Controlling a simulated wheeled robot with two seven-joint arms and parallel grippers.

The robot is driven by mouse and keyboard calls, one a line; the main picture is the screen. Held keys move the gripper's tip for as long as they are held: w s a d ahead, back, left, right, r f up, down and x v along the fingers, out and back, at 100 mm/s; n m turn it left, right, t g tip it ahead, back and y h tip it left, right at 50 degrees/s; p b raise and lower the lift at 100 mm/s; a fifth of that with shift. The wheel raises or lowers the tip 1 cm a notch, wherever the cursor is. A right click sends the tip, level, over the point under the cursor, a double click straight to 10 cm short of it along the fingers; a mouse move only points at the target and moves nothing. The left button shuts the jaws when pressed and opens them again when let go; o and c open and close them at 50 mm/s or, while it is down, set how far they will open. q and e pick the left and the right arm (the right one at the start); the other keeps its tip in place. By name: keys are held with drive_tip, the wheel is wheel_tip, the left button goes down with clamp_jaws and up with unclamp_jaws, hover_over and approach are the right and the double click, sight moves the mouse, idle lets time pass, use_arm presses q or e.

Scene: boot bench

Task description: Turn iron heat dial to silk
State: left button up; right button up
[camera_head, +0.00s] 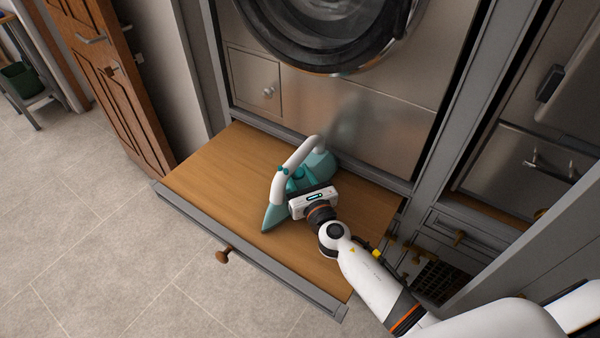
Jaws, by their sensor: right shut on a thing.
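The iron (284,198) is teal with a white handle and sits on a pulled-out wooden board (205,172) below the washer. Its pointed tip faces the front edge of the board. My right gripper (305,190) is at the iron's right side, under the handle, where the heat dial would be. It is shut on part of the iron, which seems to be the dial. The gripper body hides the dial and its markings, so I cannot read the setting. My left gripper is out of view.
A washer with a round door (325,30) stands behind the board. A brown knob (225,256) sticks out from the board's front edge. A wooden door (112,85) stands open at the left. The tiled floor (90,240) at front left is clear.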

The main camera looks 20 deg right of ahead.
drive_tip(key=shift+h, duration=0.4)
drive_tip(key=o, duration=0.9)
drive_tip(key=shift+o, duration=0.2)
drive_tip(key=shift+y, duration=0.3)
